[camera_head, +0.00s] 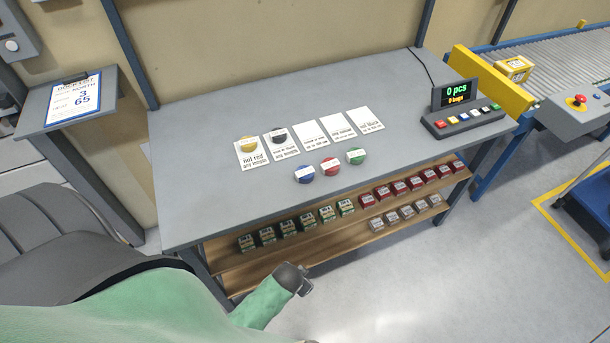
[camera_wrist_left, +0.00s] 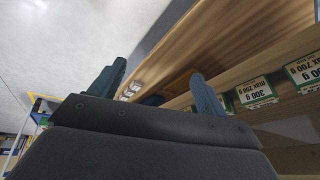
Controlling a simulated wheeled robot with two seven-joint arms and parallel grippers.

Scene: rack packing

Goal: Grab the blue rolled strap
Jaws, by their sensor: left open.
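A blue rolled strap (camera_head: 305,173) lies on the grey table (camera_head: 210,205), at the left end of a short row with a red rolled strap (camera_head: 331,166) and a green rolled strap (camera_head: 355,156). My left gripper (camera_head: 305,287) is low in front of the table, beside the lower shelf and well away from the blue strap. In the left wrist view its two fingers (camera_wrist_left: 158,88) are apart with nothing between them. The blue strap is not visible in the left wrist view. My right gripper is not in view.
White cards (camera_head: 310,136) lie behind the straps; a yellow strap (camera_head: 248,144) and a black strap (camera_head: 279,134) rest on two. The wooden shelf (camera_head: 230,281) under the tabletop holds several small boxes. A display (camera_head: 455,94) with buttons stands at right; the table's front left is clear.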

